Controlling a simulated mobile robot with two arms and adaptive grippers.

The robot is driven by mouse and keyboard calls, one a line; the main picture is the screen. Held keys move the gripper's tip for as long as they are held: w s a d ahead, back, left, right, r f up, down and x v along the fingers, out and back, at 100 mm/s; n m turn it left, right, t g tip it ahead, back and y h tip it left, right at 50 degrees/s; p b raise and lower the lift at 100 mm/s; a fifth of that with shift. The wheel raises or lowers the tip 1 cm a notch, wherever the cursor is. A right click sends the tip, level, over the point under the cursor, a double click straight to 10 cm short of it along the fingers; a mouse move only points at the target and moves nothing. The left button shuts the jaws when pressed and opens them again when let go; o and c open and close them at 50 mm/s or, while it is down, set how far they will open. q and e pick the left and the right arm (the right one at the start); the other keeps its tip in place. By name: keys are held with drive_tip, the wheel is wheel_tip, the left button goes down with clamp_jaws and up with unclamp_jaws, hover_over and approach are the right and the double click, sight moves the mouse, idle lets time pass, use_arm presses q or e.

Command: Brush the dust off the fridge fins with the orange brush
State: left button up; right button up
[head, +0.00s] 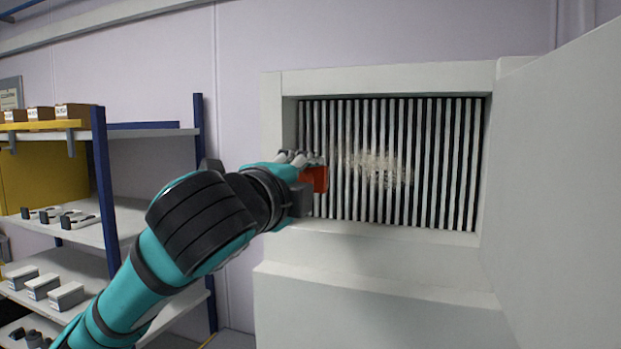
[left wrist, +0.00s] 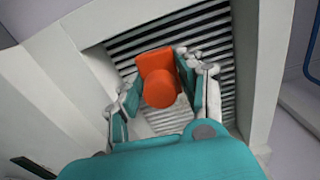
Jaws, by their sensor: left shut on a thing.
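The orange brush (left wrist: 160,87) is between the fingers of my left gripper (left wrist: 163,98), which is shut on it. In the head view the brush (head: 314,179) shows at the left part of the fridge fins (head: 436,160), in front of them. I cannot tell whether its bristles touch the fins. The fins are upright pale slats in a white recessed frame. A patch of beige dust (head: 378,167) lies on the middle of the fins, to the right of the brush. My left gripper (head: 305,172) is partly hidden by its own wrist in the head view. My right gripper is not in view.
A white panel (head: 560,180) stands out on the right of the fins. The white frame's rim (head: 385,78) surrounds the recess. A shelf rack (head: 105,170) with small boxes and parts stands on the left, behind my left arm.

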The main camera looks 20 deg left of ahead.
use_arm(q)
drive_tip(key=shift+s+r, duration=0.35)
drive_tip(key=shift+r, duration=0.05)
drive_tip(key=shift+w+d, duration=0.1)
drive_tip(key=shift+w, duration=0.65)
drive_tip(key=w, duration=0.2)
drive_tip(key=shift+w+f, duration=0.2)
drive_tip(key=shift+w, duration=0.5)
drive_tip(key=shift+s, duration=0.1)
drive_tip(key=shift+s+r, duration=0.1)
drive_tip(key=shift+w+p, duration=0.35)
drive_tip(key=shift+w, duration=0.2)
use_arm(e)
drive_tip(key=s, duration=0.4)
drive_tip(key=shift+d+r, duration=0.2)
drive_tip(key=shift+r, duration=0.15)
